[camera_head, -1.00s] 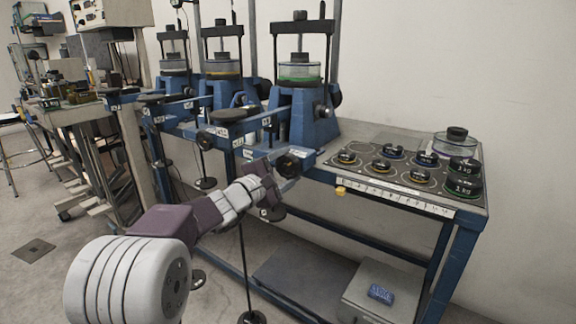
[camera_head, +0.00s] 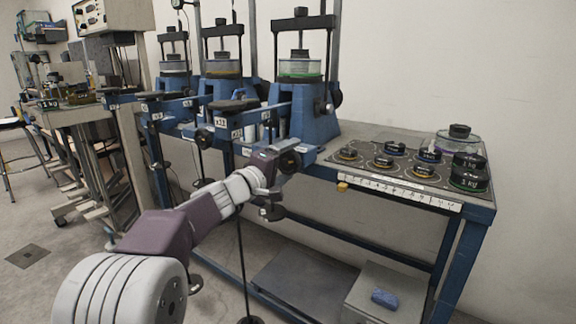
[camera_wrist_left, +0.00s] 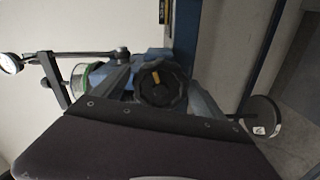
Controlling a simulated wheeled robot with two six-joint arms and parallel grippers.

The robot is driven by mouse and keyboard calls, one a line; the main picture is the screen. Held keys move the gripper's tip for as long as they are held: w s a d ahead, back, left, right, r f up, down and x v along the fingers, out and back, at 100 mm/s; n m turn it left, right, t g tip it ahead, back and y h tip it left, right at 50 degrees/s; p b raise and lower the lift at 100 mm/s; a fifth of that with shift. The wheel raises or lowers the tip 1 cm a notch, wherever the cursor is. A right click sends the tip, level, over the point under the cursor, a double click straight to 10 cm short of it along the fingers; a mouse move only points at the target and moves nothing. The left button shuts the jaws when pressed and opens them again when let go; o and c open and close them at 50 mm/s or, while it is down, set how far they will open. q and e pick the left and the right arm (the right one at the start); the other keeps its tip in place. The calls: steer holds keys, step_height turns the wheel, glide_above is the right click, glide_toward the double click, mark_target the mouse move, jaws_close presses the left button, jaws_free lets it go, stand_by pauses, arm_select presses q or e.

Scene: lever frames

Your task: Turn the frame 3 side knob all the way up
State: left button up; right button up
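The frame 3 side knob (camera_head: 290,161) is a black lobed knob on the front of the nearest blue lever frame (camera_head: 316,118), the one with a green-banded dish (camera_head: 300,69). In the left wrist view the knob (camera_wrist_left: 161,84) faces me, with an orange-yellow mark a little above its centre. My left gripper (camera_head: 277,163) is at the knob. Its grey fingers (camera_wrist_left: 162,92) stand apart, one on each side of the knob. I cannot tell whether they touch it. My right gripper is not in view.
Black weights (camera_head: 468,172) stand on the tray (camera_head: 357,174) at the right of the blue bench. A yellow block (camera_head: 342,187) is at its front edge. Hanging weights (camera_head: 271,212) and rods are close below the gripper. Two similar frames stand farther left.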

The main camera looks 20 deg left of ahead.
mark_target(285, 163)
arm_select(q)
steer(key=shift+s+a+f, duration=0.15)
steer(key=shift+s, duration=0.05)
steer(key=b+v, duration=0.3)
steer(key=v, duration=0.1)
steer(key=shift+s+a, duration=0.15)
steer(key=shift+s, duration=0.2)
steer(key=shift+s+a, duration=0.1)
steer(key=shift+s, duration=0.3)
